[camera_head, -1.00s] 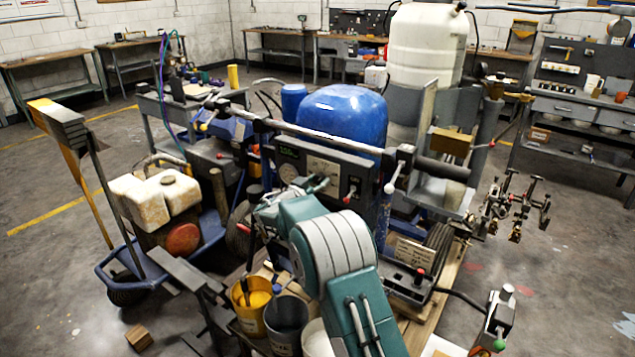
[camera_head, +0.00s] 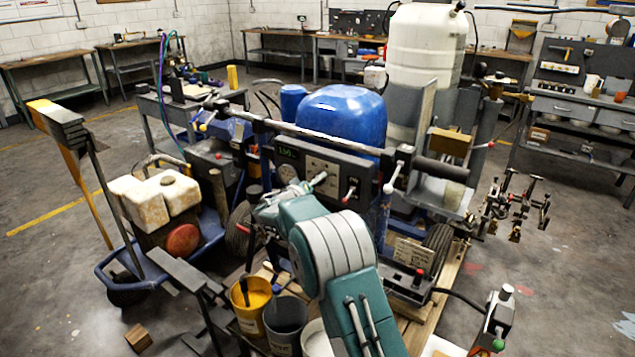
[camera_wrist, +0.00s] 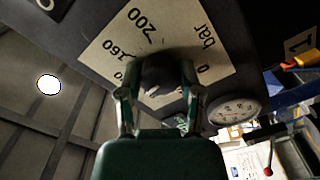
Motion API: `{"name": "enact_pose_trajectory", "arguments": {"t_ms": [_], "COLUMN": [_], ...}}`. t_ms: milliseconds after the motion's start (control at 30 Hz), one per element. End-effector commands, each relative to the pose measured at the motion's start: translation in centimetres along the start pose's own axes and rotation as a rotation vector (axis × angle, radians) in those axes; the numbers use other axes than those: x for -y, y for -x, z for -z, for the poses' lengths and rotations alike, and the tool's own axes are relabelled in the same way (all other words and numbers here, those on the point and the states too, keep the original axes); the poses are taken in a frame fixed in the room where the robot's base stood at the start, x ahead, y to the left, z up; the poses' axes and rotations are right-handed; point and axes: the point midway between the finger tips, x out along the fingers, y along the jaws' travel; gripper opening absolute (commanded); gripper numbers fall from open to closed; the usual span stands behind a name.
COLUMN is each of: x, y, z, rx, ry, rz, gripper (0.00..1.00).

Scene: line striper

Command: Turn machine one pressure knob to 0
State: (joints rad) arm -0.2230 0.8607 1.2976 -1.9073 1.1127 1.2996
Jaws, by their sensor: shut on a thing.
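The pressure knob (camera_wrist: 160,74) is dark and round, on a pale dial plate (camera_wrist: 112,48) marked 200, 160, 0 and "bar" in the wrist view. My gripper (camera_wrist: 158,88) is shut around the knob, one finger on each side. The knob's pointer and exact setting are hidden or too dark to read. In the head view my gripper (camera_head: 318,181) reaches the grey control panel (camera_head: 335,203) of the striper, below its blue tank (camera_head: 345,112). The knob itself is hidden there by the gripper.
A round gauge (camera_wrist: 235,108) sits close beside the dial plate. Buckets (camera_head: 285,320) stand below my arm. Open floor lies at right.

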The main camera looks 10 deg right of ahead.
Motion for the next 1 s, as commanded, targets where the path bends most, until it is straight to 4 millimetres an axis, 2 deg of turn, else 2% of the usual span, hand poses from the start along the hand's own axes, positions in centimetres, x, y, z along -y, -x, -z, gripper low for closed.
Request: {"name": "enact_pose_trajectory", "arguments": {"t_ms": [1000], "x": [0.39], "y": [0.19], "z": [0.1], "rx": [-0.009], "ry": [0.968], "rz": [0.006], "gripper": [0.0]}}
